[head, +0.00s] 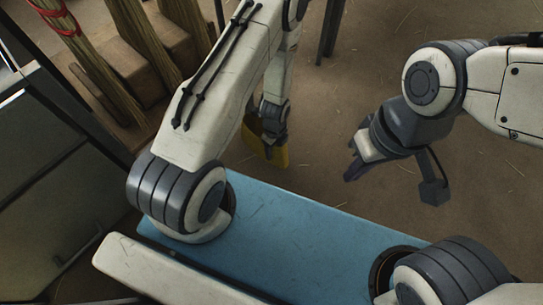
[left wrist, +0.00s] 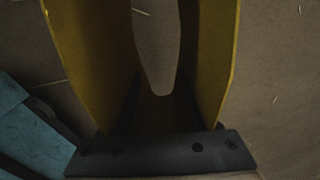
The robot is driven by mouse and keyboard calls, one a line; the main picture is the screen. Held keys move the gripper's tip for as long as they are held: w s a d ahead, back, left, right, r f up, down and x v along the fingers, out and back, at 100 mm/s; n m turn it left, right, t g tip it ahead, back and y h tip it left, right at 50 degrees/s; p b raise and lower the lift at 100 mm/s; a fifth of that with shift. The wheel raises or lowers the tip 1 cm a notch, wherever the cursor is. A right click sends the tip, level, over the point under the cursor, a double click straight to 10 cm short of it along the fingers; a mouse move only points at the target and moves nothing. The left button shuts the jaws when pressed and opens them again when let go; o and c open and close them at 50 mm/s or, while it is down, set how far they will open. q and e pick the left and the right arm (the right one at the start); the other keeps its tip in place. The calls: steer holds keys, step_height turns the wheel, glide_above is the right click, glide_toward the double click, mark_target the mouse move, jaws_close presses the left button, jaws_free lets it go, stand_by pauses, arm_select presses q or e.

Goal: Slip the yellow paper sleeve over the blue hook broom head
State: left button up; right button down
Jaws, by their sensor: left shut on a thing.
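The yellow paper sleeve (head: 278,157) hangs from my left gripper (head: 267,131) above the floor in the head view. My left gripper is shut on it; the fingertips are partly hidden by the sleeve and wrist. In the left wrist view, yellow walls of the sleeve (left wrist: 95,60) rise on both sides, with floor visible through the gap between them. My right gripper (head: 357,163) is apart from the sleeve, to its right; no object shows in it, and its jaw opening is unclear. No blue hook broom head can be made out in either view.
A broom with red binding (head: 53,18) leans at the top left, beside a brown wooden stand (head: 122,72) and other straw bundles. A dark metal frame and grey panel (head: 60,165) fill the left side. Floor with scattered straw is open at the centre and right.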

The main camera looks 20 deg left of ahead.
arm_select(q)
steer(key=shift+w+a+f, duration=0.2)
steer(key=shift+a+f, duration=0.2)
steer(key=shift+a, duration=0.1)
step_height(320, 180, down, 3)
steer(key=b, duration=0.2)
steer(key=shift+b, duration=0.35)
steer(key=shift+f, duration=0.15)
steer(key=shift+f, duration=0.2)
steer(key=o, duration=1.3)
